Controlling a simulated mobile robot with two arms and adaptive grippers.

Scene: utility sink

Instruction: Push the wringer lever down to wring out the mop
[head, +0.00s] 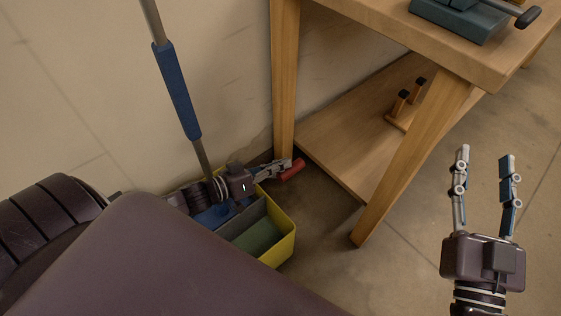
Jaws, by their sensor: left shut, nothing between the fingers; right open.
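The mop's handle (176,90), a grey pole with a blue grip sleeve, leans upright against the wall and runs down to the bucket. The yellow bucket (284,240) stands on the floor with a grey inner part; the mop head is mostly hidden by my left arm. The wringer lever shows a red handle end (293,169) at the bucket's upper right. My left gripper (285,166) is shut and empty, its fingertips at the red handle; I cannot tell if they touch. My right gripper (483,160) is open and empty above the floor at the right.
A wooden workbench (380,30) stands right of the bucket, with legs (285,80) close to the lever and a low shelf (345,130). A vise (460,18) sits on its top. The wall is behind the mop. Floor at the lower middle is clear.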

